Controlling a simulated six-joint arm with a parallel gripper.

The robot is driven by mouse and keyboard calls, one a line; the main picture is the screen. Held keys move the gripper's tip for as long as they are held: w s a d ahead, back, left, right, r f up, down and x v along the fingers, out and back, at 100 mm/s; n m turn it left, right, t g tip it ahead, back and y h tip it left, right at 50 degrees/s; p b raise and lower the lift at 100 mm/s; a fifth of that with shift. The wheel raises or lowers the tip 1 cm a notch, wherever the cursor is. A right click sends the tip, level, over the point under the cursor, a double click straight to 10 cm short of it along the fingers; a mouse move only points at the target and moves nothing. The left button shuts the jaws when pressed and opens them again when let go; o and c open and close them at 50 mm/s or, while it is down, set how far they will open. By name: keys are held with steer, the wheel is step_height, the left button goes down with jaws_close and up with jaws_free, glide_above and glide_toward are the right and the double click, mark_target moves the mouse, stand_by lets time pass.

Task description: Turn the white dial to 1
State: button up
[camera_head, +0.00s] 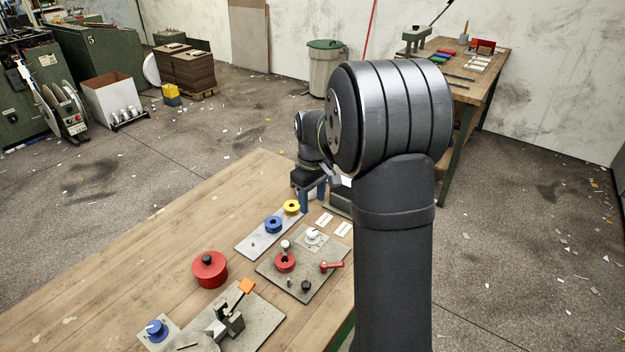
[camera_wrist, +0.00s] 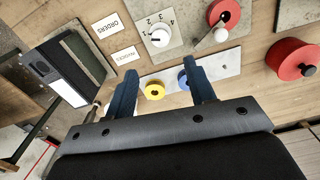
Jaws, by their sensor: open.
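The white dial (camera_head: 312,235) stands on a pale square on the grey board (camera_head: 268,268). In the wrist view the white dial (camera_wrist: 159,38) has a dark pointer mark and the numbers 1 to 4 around it; which number the mark meets is too small to tell. My gripper (camera_head: 312,206) is open and empty, above the back of the bench, behind the dial in the head view. In the wrist view the fingertips of my gripper (camera_wrist: 159,67) are apart, and the dial shows beyond the gap between them, not touched.
A red knob (camera_head: 284,262), a red lever (camera_head: 332,266) and a black knob (camera_head: 306,285) share the board. A plate beside it carries a blue ring (camera_head: 273,224) and a yellow ring (camera_head: 291,207). White label cards (camera_head: 324,219) lie near the dial. A red round pot (camera_head: 209,269) stands left.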

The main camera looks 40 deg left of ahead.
step_height(320, 180, up, 6)
glide_above(312, 231)
steer(key=shift+d+r, duration=0.1)
steer(key=shift+r, duration=0.1)
steer(key=shift+f, duration=0.15)
stand_by(0.4)
step_height(312, 231, down, 17)
steer(key=shift+f, duration=0.1)
stand_by(0.5)
